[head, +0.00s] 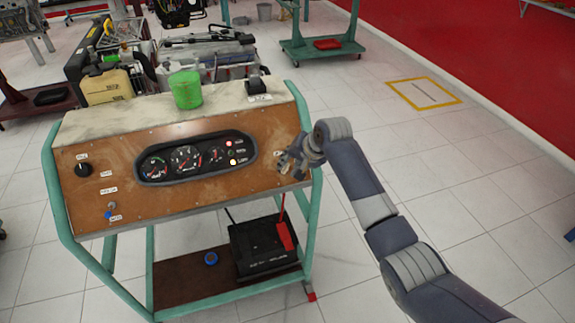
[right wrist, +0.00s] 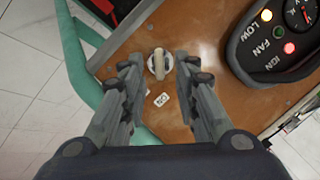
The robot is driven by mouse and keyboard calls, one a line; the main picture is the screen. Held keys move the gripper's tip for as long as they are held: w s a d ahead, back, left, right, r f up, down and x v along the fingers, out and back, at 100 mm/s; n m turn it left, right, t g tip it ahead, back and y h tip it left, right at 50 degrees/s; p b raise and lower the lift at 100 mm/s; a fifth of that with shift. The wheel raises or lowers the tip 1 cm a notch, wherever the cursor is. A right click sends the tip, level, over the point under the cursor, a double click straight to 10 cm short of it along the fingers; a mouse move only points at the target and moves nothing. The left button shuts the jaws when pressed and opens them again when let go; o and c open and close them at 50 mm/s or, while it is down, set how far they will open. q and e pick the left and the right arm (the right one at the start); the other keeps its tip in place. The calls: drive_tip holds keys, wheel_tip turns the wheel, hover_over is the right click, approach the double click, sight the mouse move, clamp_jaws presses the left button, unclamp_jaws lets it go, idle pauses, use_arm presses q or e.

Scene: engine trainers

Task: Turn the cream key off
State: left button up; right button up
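In the head view my right gripper (head: 291,160) is at the right end of the panel (head: 140,204) and largely hides the key. My left gripper is not in view.
The gauge cluster (head: 186,158) has a red and a yellow light lit; the right wrist view shows IGN red and LOW yellow. A black knob (head: 84,170) is at the panel's left. A green cup (head: 186,90) stands on top. A black battery (head: 262,246) sits below.

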drive_tip(key=shift+x, duration=1.45)
clamp_jaws()
